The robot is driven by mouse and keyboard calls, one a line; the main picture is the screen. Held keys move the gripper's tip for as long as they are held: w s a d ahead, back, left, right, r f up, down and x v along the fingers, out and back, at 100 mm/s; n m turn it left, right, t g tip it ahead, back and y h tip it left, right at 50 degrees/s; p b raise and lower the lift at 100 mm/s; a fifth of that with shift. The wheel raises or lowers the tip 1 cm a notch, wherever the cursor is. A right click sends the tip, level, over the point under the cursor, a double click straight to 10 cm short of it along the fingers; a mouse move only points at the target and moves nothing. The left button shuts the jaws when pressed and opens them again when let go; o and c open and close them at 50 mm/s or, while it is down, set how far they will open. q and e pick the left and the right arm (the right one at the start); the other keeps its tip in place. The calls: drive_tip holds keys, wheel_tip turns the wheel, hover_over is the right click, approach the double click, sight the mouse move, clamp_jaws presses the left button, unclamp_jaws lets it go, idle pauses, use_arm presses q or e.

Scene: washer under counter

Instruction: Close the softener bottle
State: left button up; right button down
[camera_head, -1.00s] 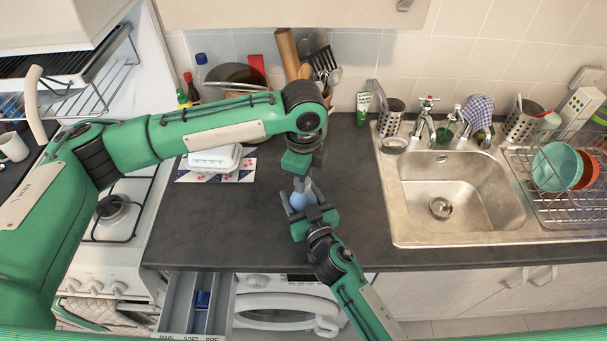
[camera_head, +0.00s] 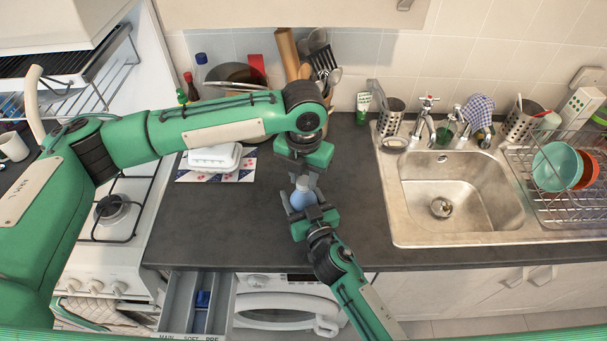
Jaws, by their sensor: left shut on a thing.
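The softener bottle (camera_head: 301,199), small and light blue, is upright over the counter near its front edge. My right gripper (camera_head: 303,198) comes from the front and is shut on it, one finger on each side. My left gripper (camera_head: 305,174) points down right above the bottle's top. It is shut on the cap, a grey piece (camera_head: 305,181) at the bottle's mouth that is mostly hidden by the gripper. I cannot tell whether the cap is fully seated.
A white lidded box (camera_head: 214,158) lies on a patterned mat at the left. The sink (camera_head: 462,197) is at the right. Below the counter, the detergent drawer (camera_head: 194,303) is pulled out beside the washer (camera_head: 285,310). The counter around the bottle is clear.

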use_arm(q)
drive_tip(key=shift+m, duration=1.2)
drive_tip(key=o, duration=1)
drive_tip(key=shift+r, duration=0.15)
wheel_tip(320, 180, up, 12)
use_arm(e)
drive_tip(key=shift+c, duration=1.6)
unclamp_jaws()
